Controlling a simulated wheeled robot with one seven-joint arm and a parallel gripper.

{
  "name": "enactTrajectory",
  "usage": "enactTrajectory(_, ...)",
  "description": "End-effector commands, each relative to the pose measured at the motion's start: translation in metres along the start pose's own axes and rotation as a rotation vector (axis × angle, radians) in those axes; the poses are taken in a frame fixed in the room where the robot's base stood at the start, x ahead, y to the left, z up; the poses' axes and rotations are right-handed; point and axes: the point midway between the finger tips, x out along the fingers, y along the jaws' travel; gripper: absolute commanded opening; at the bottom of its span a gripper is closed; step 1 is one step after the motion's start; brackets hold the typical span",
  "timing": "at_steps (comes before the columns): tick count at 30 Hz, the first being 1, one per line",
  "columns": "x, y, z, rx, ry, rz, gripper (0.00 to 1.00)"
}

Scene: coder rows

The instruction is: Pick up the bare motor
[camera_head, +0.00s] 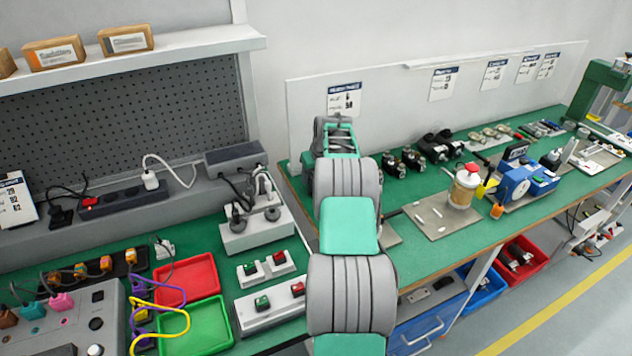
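My arm reaches away from the camera over the green workbench. Its end, my gripper (336,140), is near the back panel, and its fingers are hidden or too small to make out. Just right of it stand small dark motor-like parts (412,160) with some metal showing. A larger pair of black cylindrical parts (438,146) lies beyond them. I cannot tell which of these is the bare motor. My arm may hide other parts behind it.
A grey mat (428,228) bears a jar with a yellowish content (465,186). A blue device (526,182) stands farther right. Left are a red tray (186,278), a green tray (205,328) and switch boxes (270,304). A pegboard (120,120) rises behind.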

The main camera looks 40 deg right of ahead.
Motion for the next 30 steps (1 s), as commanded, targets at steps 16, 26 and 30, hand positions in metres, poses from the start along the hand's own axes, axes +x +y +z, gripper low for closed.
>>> enactTrajectory(16,-0.039,0.0,-0.012,0.0,0.007,0.004,0.09)
enactTrajectory(26,-0.114,-0.011,0.018,0.0,0.006,0.004,0.09)
enactTrajectory(30,-0.135,-0.017,0.04,0.0,0.006,0.003,0.09)
